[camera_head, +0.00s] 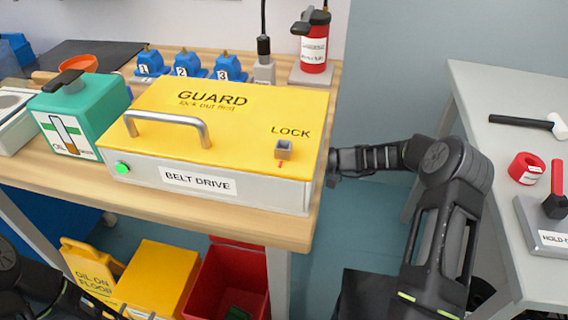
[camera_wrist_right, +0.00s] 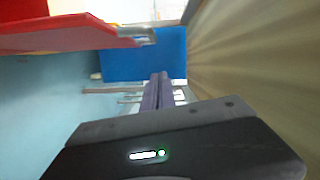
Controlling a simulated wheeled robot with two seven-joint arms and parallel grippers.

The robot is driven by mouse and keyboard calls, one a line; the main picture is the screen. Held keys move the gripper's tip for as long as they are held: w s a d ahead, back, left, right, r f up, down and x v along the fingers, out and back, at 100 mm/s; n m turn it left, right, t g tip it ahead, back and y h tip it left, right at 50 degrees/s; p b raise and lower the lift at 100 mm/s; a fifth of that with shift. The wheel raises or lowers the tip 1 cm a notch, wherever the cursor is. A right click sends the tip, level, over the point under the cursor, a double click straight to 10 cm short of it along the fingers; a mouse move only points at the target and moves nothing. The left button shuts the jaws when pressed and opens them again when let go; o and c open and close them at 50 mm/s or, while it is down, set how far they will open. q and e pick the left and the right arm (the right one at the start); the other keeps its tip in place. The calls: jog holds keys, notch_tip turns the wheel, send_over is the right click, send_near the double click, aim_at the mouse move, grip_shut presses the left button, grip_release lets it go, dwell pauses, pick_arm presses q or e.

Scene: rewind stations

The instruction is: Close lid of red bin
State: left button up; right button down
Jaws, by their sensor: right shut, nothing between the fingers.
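The red bin (camera_head: 243,272) stands on the floor under the front edge of the workbench, its top open with something dark green inside. A red strip, seemingly its raised lid (camera_head: 238,242), shows at the back of the bin, partly hidden by the bench. In the right wrist view a red panel (camera_wrist_right: 65,36) with a grey edge piece lies at upper left; it looks like the lid. My right gripper (camera_wrist_right: 158,92) is shut and empty, apart from that panel. In the head view its fingers are hidden beyond the bench's right end. My left arm shows at lower left; its gripper is not visible.
A yellow bin (camera_head: 155,275) and an "oil on floor" sign (camera_head: 90,270) stand left of the red bin. The yellow belt-drive guard (camera_head: 235,120) sits on the wooden bench (camera_head: 60,178) above. A grey table (camera_head: 510,90) is at right, with floor between.

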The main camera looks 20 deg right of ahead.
pick_arm(q)
jog(key=shift+f, duration=0.25)
pick_arm(e)
jog(key=shift+s+a+f, duration=0.15)
jog(key=shift+s+a, duration=0.2)
jog(key=shift+a, duration=0.55)
jog(key=shift+s+a+f, duration=0.1)
jog(key=shift+s+a, duration=0.25)
jog(key=shift+a, duration=0.5)
jog(key=shift+s+a+f, duration=0.15)
jog(key=shift+s+a, duration=0.2)
jog(key=shift+a, duration=0.55)
pick_arm(q)
jog(key=shift+f, duration=0.1)
pick_arm(e)
jog(key=shift+s, duration=0.1)
